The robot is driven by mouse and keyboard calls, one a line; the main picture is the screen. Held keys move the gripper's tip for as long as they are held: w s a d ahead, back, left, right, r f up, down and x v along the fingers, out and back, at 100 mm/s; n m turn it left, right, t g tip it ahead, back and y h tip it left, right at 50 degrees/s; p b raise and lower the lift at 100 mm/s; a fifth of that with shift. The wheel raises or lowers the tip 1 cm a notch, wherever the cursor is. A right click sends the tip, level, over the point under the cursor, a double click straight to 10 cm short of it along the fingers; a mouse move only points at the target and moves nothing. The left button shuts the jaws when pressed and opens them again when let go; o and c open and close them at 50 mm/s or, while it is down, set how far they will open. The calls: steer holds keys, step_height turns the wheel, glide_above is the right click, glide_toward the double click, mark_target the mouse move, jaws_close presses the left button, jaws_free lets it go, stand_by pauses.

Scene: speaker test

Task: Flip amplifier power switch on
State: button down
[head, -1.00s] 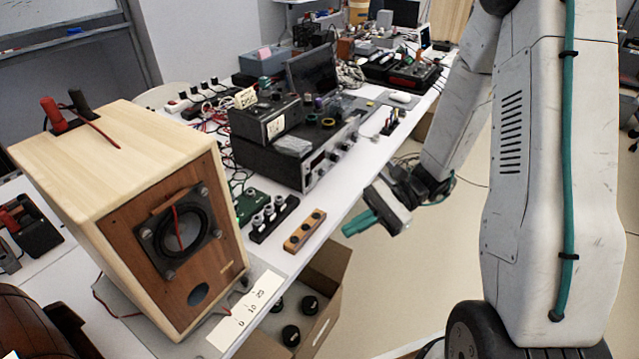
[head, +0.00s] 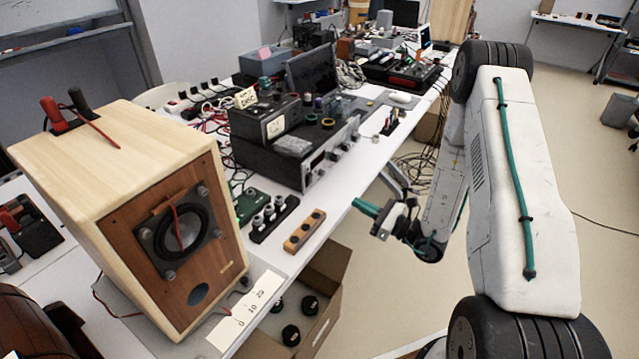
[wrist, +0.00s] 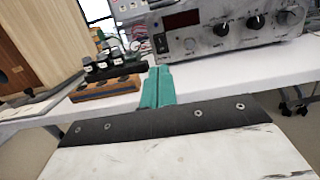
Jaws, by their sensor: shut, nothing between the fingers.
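The amplifier (head: 310,165), a dark box with a silver front panel, stands on the white table, its front facing the table's near edge. In the wrist view the amplifier's panel (wrist: 222,38) shows a dark red display (wrist: 182,20) and several black knobs. A small light metal part (wrist: 160,43) sits low on the panel's left, just above my fingertips in the picture; I cannot tell for sure whether it is the power switch, or its position. My gripper (head: 366,208), with teal fingers, is shut and empty. It is in front of the amplifier near the table edge, apart from the panel.
A wooden speaker (head: 150,200) stands at the left. A wooden block with black knobs (head: 305,231) and a black terminal strip (head: 272,219) lie near the table edge. A cardboard box (head: 330,290) is below.

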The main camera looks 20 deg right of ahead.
mark_target(311, 178)
steer(key=shift+w+a, duration=0.1)
steer(key=x, duration=1.3)
steer(key=shift+w+a, duration=0.25)
steer(key=shift+w, duration=0.05)
